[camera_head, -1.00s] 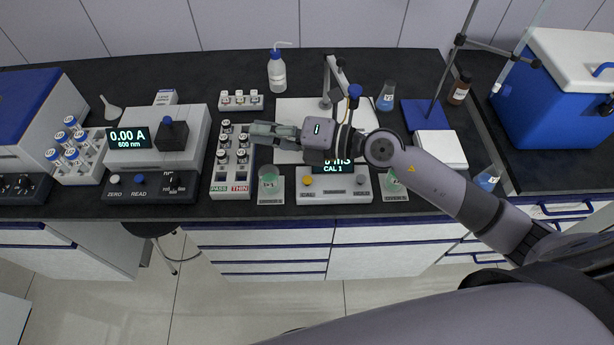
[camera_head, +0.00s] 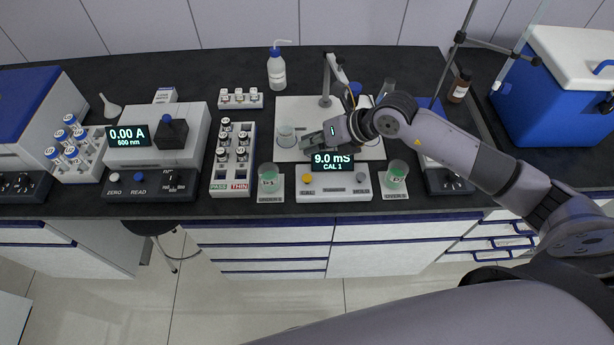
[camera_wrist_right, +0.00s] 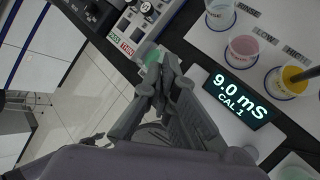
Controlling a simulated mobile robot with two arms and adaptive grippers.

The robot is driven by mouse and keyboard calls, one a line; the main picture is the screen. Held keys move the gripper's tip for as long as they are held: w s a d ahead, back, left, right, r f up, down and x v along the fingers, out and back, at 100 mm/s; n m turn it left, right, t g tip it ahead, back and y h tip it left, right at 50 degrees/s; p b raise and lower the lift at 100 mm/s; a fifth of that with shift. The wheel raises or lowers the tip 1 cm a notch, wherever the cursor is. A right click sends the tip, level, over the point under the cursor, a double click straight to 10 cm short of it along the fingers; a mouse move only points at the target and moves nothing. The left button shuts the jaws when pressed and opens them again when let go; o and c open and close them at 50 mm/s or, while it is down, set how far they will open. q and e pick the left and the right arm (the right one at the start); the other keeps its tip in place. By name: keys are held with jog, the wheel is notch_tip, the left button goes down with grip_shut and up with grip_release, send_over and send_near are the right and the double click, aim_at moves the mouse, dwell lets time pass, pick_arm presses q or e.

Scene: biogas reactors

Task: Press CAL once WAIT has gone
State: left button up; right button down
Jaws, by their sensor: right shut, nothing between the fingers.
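The conductivity meter (camera_head: 330,194) stands at the bench front. Its display (camera_head: 332,163) reads 9.0 mS, CAL 1; no WAIT shows on it. The display also shows in the wrist view (camera_wrist_right: 240,97). A yellow button (camera_head: 307,180) is at the meter's left and a grey one (camera_head: 361,177) at its right; I cannot read their labels. My right gripper (camera_head: 304,142) is shut and empty, above and behind the meter, pointing left. In the wrist view its fingertips (camera_wrist_right: 156,66) are together, left of the display, touching no button.
Green beakers stand left (camera_head: 268,176) and right (camera_head: 397,172) of the meter. Behind it is a white mat (camera_head: 290,106) with a rinse beaker (camera_head: 286,136). In the wrist view a probe dips into an orange beaker (camera_wrist_right: 282,82) beside a pink one (camera_wrist_right: 242,47). A vial rack (camera_head: 232,186) stands left.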

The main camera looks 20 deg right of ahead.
aim_at(309, 175)
notch_tip(309, 175, down, 8)
jog(key=b, duration=0.5)
jog(key=shift+b, duration=0.3)
jog(key=shift+f, duration=0.1)
dwell(0.8)
jog(key=shift+f+b, duration=0.3)
jog(key=shift+f, duration=0.1)
jog(key=shift+f+b, duration=0.75)
jog(key=shift+f, duration=0.2)
dwell(0.8)
jog(key=shift+r, duration=0.1)
jog(key=shift+r+p, duration=1.1)
jog(key=shift+r, duration=0.25)
jog(key=shift+r+p, duration=1.85)
jog(key=shift+r, duration=0.6)
